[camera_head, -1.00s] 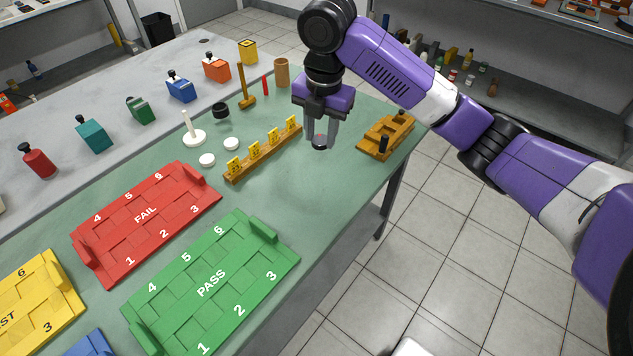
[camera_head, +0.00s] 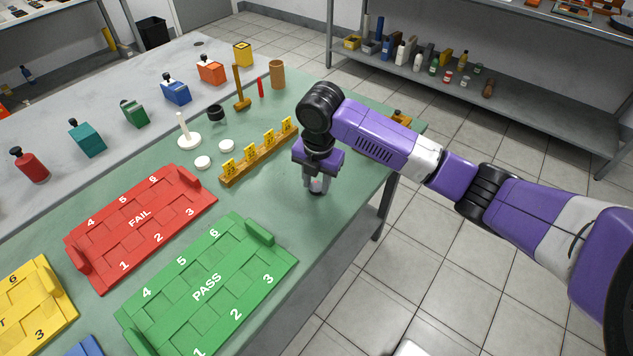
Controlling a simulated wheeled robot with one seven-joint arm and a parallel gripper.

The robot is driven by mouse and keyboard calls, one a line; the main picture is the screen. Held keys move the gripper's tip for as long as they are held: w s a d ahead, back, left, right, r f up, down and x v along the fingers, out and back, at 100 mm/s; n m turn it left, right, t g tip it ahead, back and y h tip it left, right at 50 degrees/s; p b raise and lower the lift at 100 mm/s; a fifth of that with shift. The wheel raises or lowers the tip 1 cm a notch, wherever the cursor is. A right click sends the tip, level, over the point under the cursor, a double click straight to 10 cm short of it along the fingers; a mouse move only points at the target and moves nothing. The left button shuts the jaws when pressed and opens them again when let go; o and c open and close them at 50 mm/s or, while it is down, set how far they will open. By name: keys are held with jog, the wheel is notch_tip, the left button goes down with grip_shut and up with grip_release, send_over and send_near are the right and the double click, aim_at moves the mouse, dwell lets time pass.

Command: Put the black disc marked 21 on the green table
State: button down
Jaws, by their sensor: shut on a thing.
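My gripper (camera_head: 317,183) points down over the right part of the green table (camera_head: 345,208). It is shut on a small dark disc (camera_head: 316,192), which shows only as a dark edge at the fingertips. The fingers hide most of the disc, and no number can be read on it. I cannot tell whether the disc touches the table or hangs just above it. The green surface around it is bare.
A wooden rack with yellow tags (camera_head: 258,157) stands left of my gripper. White discs (camera_head: 203,162) lie beyond it. The green PASS tray (camera_head: 207,285) and red FAIL tray (camera_head: 140,218) lie in front. A wooden block (camera_head: 402,118) is partly hidden behind my arm.

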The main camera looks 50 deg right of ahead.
jog(key=c, duration=0.9)
grip_release()
jog(key=shift+f, duration=0.1)
jog(key=shift+c, duration=0.2)
